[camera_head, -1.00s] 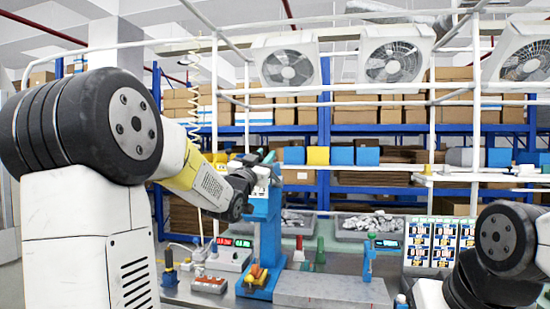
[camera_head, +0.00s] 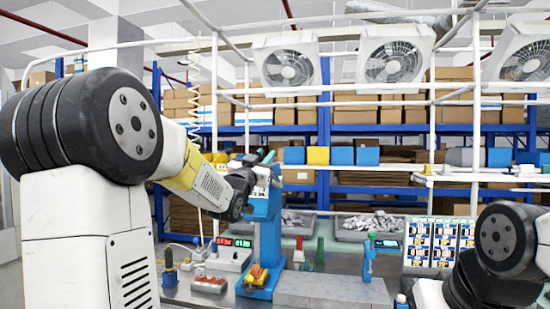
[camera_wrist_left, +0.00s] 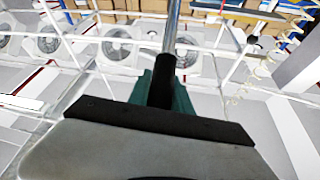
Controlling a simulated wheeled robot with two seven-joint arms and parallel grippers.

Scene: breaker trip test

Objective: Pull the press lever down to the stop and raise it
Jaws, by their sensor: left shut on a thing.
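The blue press (camera_head: 267,230) stands upright on the bench in the head view, with a yellow and red part (camera_head: 258,274) at its base. My left gripper (camera_head: 247,160) is at the top of the press, small and partly hidden by my own wrist. In the left wrist view the lever (camera_wrist_left: 171,35) is a shiny metal rod with a black grip. The green-padded left gripper (camera_wrist_left: 162,92) is shut around that black grip. The lever's joint to the press is hidden in the head view. My right arm shows at the lower right, its gripper out of view.
A box with red and green displays (camera_head: 230,252) stands left of the press. A grey plate (camera_head: 331,289) lies to its right, near a small blue post tool (camera_head: 369,257). Bins of grey parts (camera_head: 367,225) and a label panel (camera_head: 440,243) stand behind.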

